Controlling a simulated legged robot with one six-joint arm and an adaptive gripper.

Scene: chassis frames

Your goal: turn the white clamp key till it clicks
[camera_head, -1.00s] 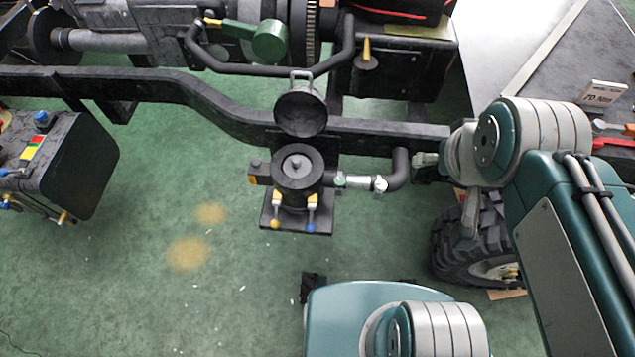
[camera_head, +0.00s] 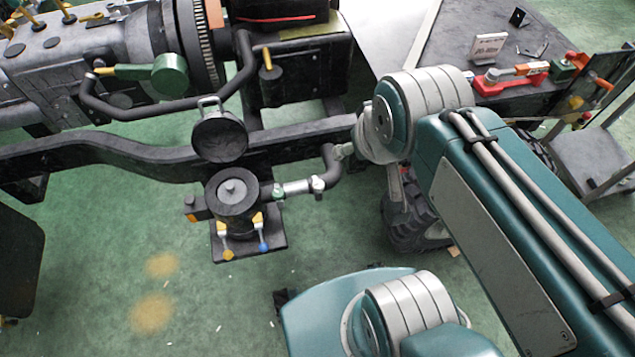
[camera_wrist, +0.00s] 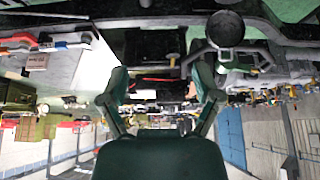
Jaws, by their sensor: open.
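In the head view, a dark round housing (camera_head: 232,194) with its lid (camera_head: 220,136) raised stands on a square plate. A short silvery pipe (camera_head: 296,187) joins it to a bent black hose (camera_head: 330,165). A small white piece, seemingly the clamp key (camera_head: 317,184), sits at the hose end of this pipe; its turn angle is too small to read. My gripper (camera_wrist: 161,88) shows in the wrist view with two green fingers wide apart and nothing between them. In the head view my arm's wrist is right of and above the hose; the fingers are not clear there. I cannot make out the key in the wrist view.
A black chassis rail (camera_head: 110,146) runs behind the housing, with a green-handled lever (camera_head: 168,75) above it. A tyre (camera_head: 408,222) lies below my arm. A bench (camera_head: 465,55) with red tools is at upper right. Green floor is clear at lower left.

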